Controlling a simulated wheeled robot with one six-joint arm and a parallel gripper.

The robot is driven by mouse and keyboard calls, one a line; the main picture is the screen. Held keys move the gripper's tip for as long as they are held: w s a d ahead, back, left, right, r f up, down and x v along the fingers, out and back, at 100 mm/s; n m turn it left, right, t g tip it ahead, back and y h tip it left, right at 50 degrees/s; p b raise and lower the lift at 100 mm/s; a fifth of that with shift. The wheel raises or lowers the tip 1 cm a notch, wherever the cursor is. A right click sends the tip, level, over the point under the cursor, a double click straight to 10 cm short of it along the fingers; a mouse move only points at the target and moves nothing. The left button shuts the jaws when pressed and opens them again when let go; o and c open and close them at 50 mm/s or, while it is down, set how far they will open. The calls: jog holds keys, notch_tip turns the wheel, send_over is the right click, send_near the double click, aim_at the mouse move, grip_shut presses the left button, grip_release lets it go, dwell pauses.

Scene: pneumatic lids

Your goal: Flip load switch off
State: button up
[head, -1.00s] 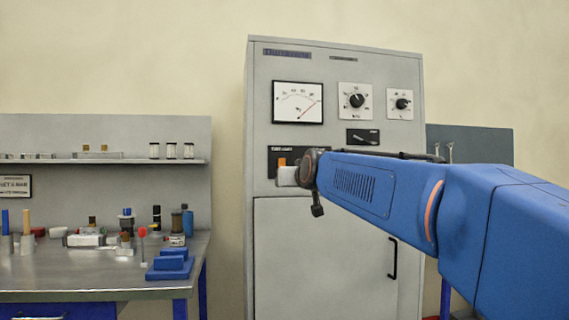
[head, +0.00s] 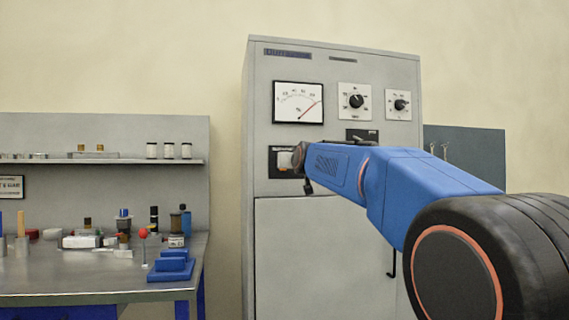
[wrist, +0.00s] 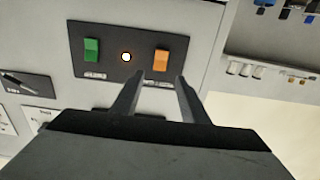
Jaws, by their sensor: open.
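A black switch panel (wrist: 113,75) fills the upper middle of the wrist view. It carries a green rocker switch (wrist: 91,49), a small lit lamp (wrist: 126,57) and an orange rocker switch (wrist: 160,60). Their labels are too small to read, so I cannot tell which is the load switch. My gripper (wrist: 158,80) is open and empty, with its fingertips just short of the orange switch in the picture; contact cannot be seen. In the head view, my gripper (head: 285,160) is in front of the dark switch panel (head: 274,173) and hides the switches.
The grey cabinet (head: 325,230) also has a dial meter (head: 298,102), two rotary knobs (head: 356,101) (head: 402,104) and a door below. A workbench (head: 100,287) with several small items stands at the left. A dark board hangs behind at the right.

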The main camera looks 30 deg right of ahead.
jog(key=x, duration=0.8)
jog(key=shift+f, duration=0.1)
jog(key=shift+c, duration=0.6)
grip_shut()
